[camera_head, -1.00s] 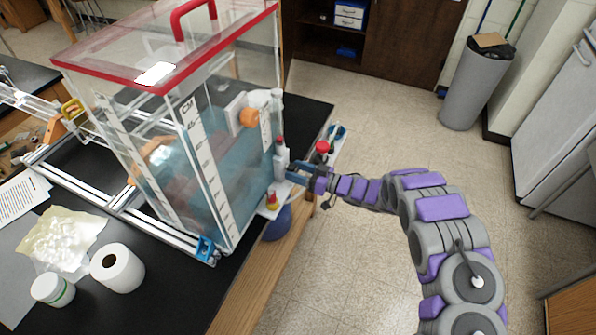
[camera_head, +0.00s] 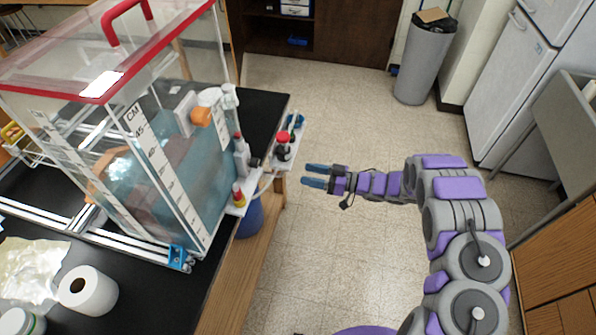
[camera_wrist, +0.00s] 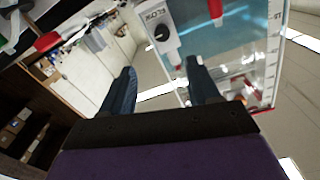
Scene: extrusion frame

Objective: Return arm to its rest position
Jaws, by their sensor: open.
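My gripper (camera_head: 314,175) is open and empty, with its two blue fingers apart over the floor in the head view. It is to the right of the clear tank and the small white shelf with bottles, with a gap between. My grey and purple arm stretches left from the lower right. In the wrist view my gripper (camera_wrist: 160,92) shows two dark blue fingers spread apart with nothing between them. Beyond them is a white device with a dark knob (camera_wrist: 162,32), marked "FLOW".
The clear tank (camera_head: 165,160) with a red-rimmed lid stands on the black bench. A shelf (camera_head: 287,152) carries a red-capped bottle (camera_head: 283,146). A paper roll (camera_head: 88,290) lies near left. A grey bin (camera_head: 425,60) and refrigerator (camera_head: 510,80) stand behind.

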